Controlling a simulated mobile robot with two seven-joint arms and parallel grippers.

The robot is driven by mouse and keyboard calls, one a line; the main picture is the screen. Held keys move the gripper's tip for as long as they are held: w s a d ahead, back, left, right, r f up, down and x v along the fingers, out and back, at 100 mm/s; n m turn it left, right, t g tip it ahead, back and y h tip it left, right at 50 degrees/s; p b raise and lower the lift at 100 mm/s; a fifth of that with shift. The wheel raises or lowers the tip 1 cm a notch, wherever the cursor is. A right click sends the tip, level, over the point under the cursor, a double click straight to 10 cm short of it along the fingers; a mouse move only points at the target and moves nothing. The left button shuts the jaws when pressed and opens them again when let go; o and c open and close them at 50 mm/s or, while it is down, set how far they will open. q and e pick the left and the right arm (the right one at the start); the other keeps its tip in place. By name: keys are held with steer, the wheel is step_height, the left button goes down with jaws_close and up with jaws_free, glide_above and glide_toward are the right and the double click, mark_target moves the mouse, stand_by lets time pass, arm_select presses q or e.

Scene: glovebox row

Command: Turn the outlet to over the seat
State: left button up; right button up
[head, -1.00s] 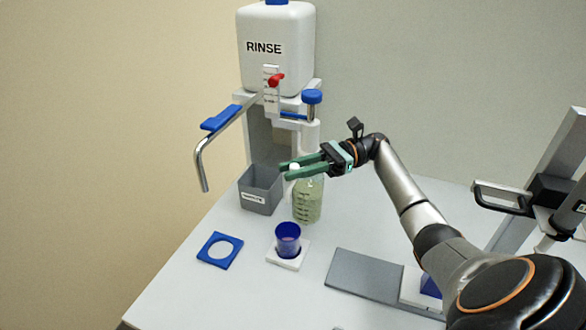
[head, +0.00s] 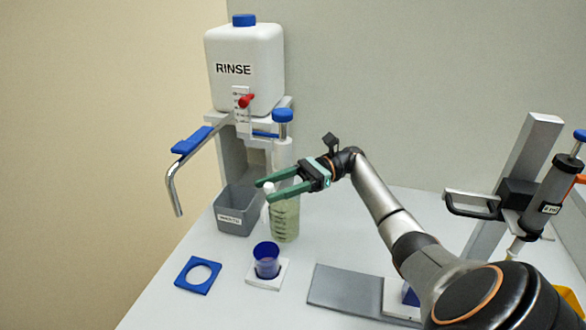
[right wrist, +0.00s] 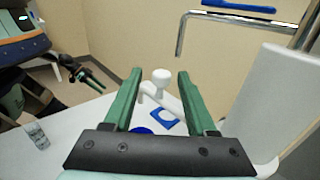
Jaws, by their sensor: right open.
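The outlet is a bent metal pipe (head: 174,190) with a blue lever (head: 192,139), reaching left from the RINSE tank's stand; it also crosses the top of the right wrist view (right wrist: 180,35). Its tip hangs left of the grey bin. A blue square seat with a round opening (head: 187,282) lies on the table; a white square seat (head: 263,284) holds a blue cup (head: 266,262). My right gripper (head: 264,191) is open and empty, near the wash bottle (head: 286,222), apart from the outlet. My left gripper (right wrist: 92,82) shows small in the wrist view.
A grey bin (head: 236,208) stands below. A grey plate (head: 345,289) lies at the front; a stand with a syringe (head: 548,193) is at right. The table's left edge is near the blue seat.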

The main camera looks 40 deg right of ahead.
arm_select(q)
step_height(320, 180, down, 6)
steer(key=b, duration=0.9)
steer(key=shift+w+d, duration=0.15)
steer(key=shift+d, duration=0.3)
arm_select(e)
steer(key=v, duration=1.1)
steer(key=shift+d, duration=0.25)
arm_select(q)
steer(key=shift+f, duration=0.1)
arm_select(e)
steer(key=shift+s, duration=0.15)
arm_select(q)
steer(key=shift+w, duration=0.15)
